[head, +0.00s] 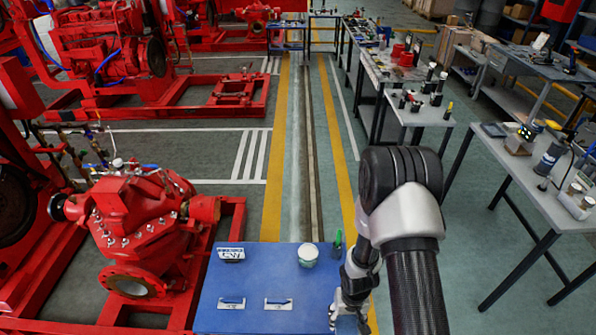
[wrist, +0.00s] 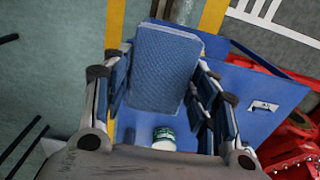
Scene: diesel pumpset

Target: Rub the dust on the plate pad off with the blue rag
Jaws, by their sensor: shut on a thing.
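The blue rag (wrist: 165,68) is a thick, folded, textured pad in the wrist view. My gripper (wrist: 160,88) is shut on it, with a finger at each side. In the head view my gripper (head: 347,308) hangs at the right edge of the blue tabletop (head: 255,275); the rag is mostly hidden there by my gripper. I cannot tell which surface is the plate pad, and no dust can be made out.
A grey bench (head: 545,190) is right; the tabletop's middle is clear.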

